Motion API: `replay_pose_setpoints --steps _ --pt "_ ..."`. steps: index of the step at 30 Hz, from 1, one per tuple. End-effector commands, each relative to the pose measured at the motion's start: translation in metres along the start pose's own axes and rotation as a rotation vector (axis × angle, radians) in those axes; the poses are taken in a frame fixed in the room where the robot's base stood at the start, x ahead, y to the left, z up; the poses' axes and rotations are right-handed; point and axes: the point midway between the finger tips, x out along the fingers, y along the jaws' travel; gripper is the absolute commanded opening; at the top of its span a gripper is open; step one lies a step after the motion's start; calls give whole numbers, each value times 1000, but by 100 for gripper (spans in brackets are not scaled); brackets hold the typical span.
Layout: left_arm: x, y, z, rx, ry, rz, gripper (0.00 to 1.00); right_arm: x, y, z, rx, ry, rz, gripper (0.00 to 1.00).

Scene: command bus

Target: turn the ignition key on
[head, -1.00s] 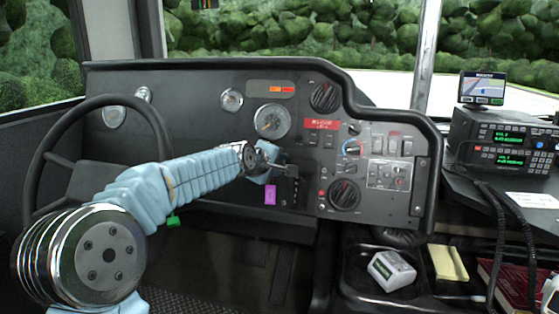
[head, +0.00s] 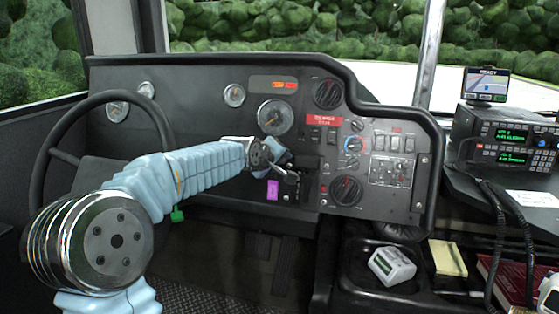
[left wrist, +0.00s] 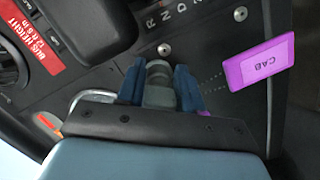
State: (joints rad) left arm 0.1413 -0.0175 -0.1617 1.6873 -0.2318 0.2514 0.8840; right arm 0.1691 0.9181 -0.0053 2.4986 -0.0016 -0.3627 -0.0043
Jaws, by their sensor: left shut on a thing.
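My left gripper (head: 284,166) is at the lower middle of the dashboard, below the large round gauge. In the left wrist view its two blue fingers (left wrist: 160,88) are shut on either side of a grey piece, which looks like the head of the ignition key (left wrist: 158,90). The far end of this piece meets a round dark fitting at the panel. In the head view the fingers and wrist hide the key and lock. A purple tag (head: 273,190) hangs just below the gripper; in the left wrist view this tag (left wrist: 259,75) reads CAB.
The gear selector (head: 312,188) stands close to the right of the gripper. The steering wheel (head: 42,160) is to the left, near my arm. Knobs and switches (head: 395,143) fill the panel to the right. A radio (head: 500,140) and an open tray (head: 350,272) are further right.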

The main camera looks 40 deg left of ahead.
Motion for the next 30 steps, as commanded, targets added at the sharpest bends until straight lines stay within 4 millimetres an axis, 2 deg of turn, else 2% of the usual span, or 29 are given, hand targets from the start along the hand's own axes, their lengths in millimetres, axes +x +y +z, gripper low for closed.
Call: replay_pose_setpoints --steps 3,4,7,15,19,23,30 --pt "0 -2 1 2 -2 -4 0 0 0 0 0 0 0 43" --pt "0 -2 1 2 -2 -4 40 0 0 0 0 0 0 43" --pt "0 -1 1 1 -2 -3 56 0 0 0 0 0 0 43" --pt "0 0 0 0 -1 -1 57 0 0 0 0 0 0 43" --pt "-8 0 0 0 0 0 57 0 0 0 0 0 0 43" --pt "-32 0 -1 0 2 2 57 0 0 0 0 0 0 43" --pt "-91 -1 -1 0 2 0 57 1 0 0 0 0 0 43"
